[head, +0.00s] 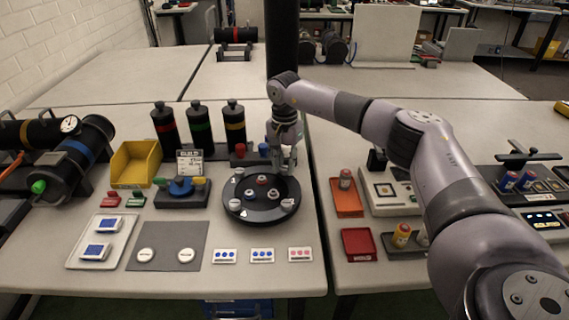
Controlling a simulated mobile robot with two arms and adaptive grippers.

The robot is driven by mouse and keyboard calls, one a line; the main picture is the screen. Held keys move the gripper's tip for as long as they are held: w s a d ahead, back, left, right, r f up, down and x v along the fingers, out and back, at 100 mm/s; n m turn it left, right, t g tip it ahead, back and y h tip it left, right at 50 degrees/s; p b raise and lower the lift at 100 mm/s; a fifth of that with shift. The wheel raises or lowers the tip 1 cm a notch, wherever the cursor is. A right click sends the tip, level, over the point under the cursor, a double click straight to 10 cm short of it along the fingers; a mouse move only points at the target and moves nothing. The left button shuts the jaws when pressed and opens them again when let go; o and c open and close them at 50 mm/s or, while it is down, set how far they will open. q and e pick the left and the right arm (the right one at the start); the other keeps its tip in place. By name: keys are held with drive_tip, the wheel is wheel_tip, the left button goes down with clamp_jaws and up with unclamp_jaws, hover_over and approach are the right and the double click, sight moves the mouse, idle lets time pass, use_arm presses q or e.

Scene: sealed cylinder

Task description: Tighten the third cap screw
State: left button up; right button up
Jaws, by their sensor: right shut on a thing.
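A round black cap (262,216) lies flat on the near table. Pale cap screws show on its rim, one at the upper left (238,176) and one at the lower right (288,204). Small red and blue ringed fittings (262,181) sit around its middle. My right gripper (288,164) points down at the cap's upper right rim and is shut on a cap screw there, which its fingers mostly hide. I cannot tell how deep that screw sits. My left gripper is not in view.
Three black cylinders (198,127) stand behind and left of the cap. A yellow bin (135,163), a tray (84,258) and a grey mat (190,238) are at left. Cards (262,256) lie in front.

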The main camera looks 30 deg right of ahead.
clamp_jaws()
